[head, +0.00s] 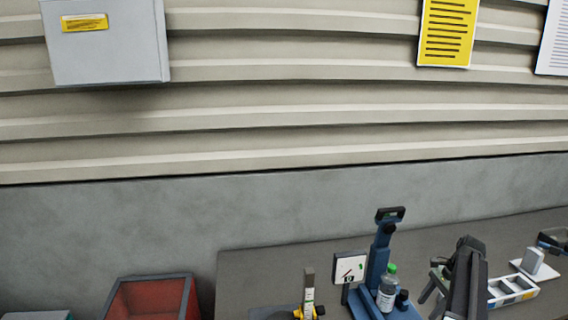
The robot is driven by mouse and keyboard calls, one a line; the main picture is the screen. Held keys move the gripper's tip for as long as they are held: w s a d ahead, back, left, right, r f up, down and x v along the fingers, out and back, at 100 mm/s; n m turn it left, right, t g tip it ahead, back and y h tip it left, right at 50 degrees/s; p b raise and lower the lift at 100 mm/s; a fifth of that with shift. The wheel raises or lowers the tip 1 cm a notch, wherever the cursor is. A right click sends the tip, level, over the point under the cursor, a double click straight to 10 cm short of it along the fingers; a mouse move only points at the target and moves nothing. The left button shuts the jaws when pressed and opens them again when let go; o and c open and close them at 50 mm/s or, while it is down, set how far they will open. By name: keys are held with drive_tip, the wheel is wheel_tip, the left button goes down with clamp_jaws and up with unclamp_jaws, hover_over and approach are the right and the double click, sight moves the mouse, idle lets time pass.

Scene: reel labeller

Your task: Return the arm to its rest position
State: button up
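A dark grey arm, which appears to be mine, rises at the lower right above the bench. Its end, my gripper (439,280), seems to be the dark finger-like parts on its left side. They are small and partly merged with the arm, so I cannot tell whether they are open or shut. No held object can be made out. Left of it stands a blue labeller stand (379,255) with a dark head. A clear bottle with a green cap (387,288) stands upright at the stand's front, apart from the gripper.
The dark bench (255,272) also bears a white sign or dial (350,267), a small post with yellow parts (308,290), a white compartment tray (525,284) and a white block (533,260). A red bin (150,297) stands left. A grey box (105,50) hangs on the wall.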

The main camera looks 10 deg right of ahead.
drive_tip(key=w+a+n, duration=0.1)
drive_tip(key=a, duration=0.3)
drive_tip(key=w+a+n, duration=0.1)
drive_tip(key=a, duration=0.3)
drive_tip(key=w+a+f+n+h, duration=0.1)
drive_tip(key=a+n, duration=0.1)
drive_tip(key=a, duration=0.2)
drive_tip(key=shift+w+g+b, duration=0.25)
drive_tip(key=shift+g+b, duration=0.05)
drive_tip(key=shift+g, duration=0.1)
drive_tip(key=s+a+f+n+h, duration=0.1)
drive_tip(key=a+n, duration=0.6)
drive_tip(key=a, duration=1)
drive_tip(key=s+a+f+n+h+b, duration=0.1)
drive_tip(key=a+n, duration=0.7)
drive_tip(key=a, duration=0.9)
drive_tip(key=shift+s+a+f+h+b, duration=0.25)
drive_tip(key=shift+a+f+h+b, duration=0.05)
drive_tip(key=shift+h, duration=0.3)
